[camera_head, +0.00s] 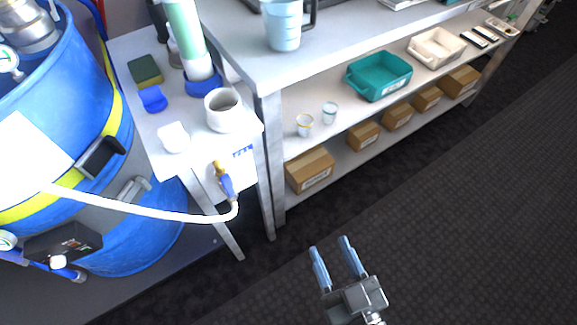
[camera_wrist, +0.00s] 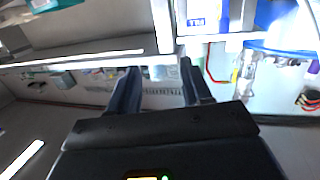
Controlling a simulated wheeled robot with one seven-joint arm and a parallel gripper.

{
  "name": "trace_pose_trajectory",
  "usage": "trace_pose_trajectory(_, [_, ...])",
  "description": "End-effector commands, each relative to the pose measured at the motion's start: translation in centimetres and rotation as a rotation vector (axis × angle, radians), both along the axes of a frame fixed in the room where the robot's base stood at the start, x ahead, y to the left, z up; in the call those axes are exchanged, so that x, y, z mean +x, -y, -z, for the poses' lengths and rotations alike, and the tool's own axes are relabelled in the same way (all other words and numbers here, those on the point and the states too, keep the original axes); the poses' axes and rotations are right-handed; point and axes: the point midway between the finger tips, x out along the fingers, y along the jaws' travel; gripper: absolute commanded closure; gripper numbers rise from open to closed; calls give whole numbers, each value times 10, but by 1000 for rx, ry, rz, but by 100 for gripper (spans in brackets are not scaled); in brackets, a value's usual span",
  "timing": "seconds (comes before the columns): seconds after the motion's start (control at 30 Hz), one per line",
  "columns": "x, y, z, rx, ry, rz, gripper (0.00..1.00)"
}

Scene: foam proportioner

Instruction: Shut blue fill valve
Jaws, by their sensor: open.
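A blue valve handle (camera_head: 227,186) sits by a brass fitting (camera_head: 218,168) on the front of the small side table, with a white hose (camera_head: 150,211) running from it toward the blue drum. I take this to be the fill valve; whether it is open or shut I cannot tell. My gripper (camera_head: 333,252) is open and empty, over the dark floor, to the right of and below the valve in the head view. In the wrist view my gripper's two dark fingers (camera_wrist: 158,80) are spread with nothing between them. The valve is not clear in that view.
A large blue drum (camera_head: 150,245) with a yellow band stands at the left. The side table (camera_head: 133,119) carries a white cup (camera_head: 223,110) and a sponge (camera_head: 145,70). A shelf bench (camera_head: 235,45) holds boxes, trays and a jug. The floor (camera_head: 450,230) at the right is clear.

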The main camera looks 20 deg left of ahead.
Motion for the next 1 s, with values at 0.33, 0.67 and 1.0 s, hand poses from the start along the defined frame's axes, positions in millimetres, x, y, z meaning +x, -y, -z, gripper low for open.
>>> trace_pose_trajectory(0.33, [39,-157,-4,60,43,-219,51])
trace_pose_trajectory(0.67, [51,-196,-8,70,48,-250,51])
trace_pose_trajectory(1.0, [82,-231,-8,70,46,-249,51])
